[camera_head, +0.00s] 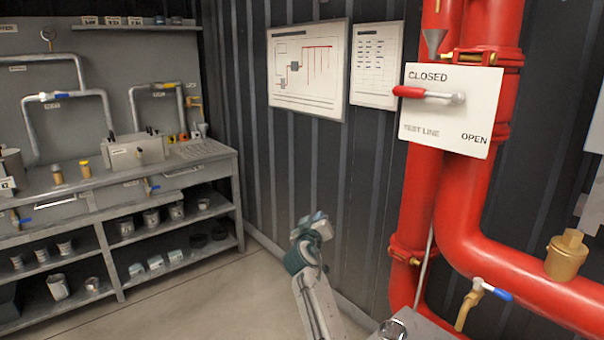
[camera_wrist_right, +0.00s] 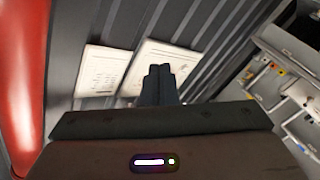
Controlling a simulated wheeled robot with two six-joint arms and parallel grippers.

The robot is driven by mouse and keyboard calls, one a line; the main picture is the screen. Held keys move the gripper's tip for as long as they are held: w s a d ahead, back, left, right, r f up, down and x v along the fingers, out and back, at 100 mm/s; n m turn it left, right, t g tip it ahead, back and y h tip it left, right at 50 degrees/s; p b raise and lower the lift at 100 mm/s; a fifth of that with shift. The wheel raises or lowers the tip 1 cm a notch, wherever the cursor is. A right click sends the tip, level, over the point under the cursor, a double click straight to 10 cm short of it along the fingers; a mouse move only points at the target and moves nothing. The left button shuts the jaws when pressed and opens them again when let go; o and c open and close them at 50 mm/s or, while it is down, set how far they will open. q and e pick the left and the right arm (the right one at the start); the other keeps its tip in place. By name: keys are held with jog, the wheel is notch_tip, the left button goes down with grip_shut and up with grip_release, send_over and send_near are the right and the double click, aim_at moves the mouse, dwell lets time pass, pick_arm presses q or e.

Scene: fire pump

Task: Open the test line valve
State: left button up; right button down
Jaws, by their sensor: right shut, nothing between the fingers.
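The test line valve's white plate (camera_head: 476,138) is on the red pipes at the right of the head view, with CLOSED at upper left and OPEN at lower right. Its lever (camera_head: 430,95) lies nearly level, with the red grip pointing left, just below the word CLOSED. My right gripper (camera_head: 318,222) is below and left of the plate, well apart from the lever. In the right wrist view its fingers (camera_wrist_right: 160,72) are together with nothing between them. The lever does not show in that view. My left gripper is not in view.
Thick red pipes (camera_head: 423,200) run down the right side. A small blue-handled valve (camera_head: 492,290) and a brass fitting (camera_head: 566,254) are low on the right. Two wall charts (camera_head: 308,72) hang left of the plate. A workbench with shelves (camera_head: 110,205) stands at left.

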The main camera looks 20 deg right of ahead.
aim_at(424, 94)
notch_tip(424, 94, up, 15)
jog(key=s+d+m+h+b, duration=0.1)
jog(key=s+m+h+b, duration=0.2)
jog(key=h, duration=0.1)
pick_arm(q)
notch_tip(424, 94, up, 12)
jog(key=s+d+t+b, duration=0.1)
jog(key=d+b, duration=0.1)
jog(key=b, duration=0.2)
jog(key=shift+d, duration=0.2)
pick_arm(e)
jog(key=s+d+r+m+g+h, duration=0.1)
jog(key=s+r+m+g+h, duration=0.2)
jog(key=s+r, duration=0.5)
jog(key=s+d+r+m+g+h, duration=0.1)
jog(key=s+r+m+g+h, duration=0.2)
jog(key=r, duration=1)
jog(key=s+m+h, duration=0.3)
jog(key=s+m, duration=0.2)
jog(key=shift+s+d+r, duration=0.15)
jog(key=shift+r, duration=0.2)
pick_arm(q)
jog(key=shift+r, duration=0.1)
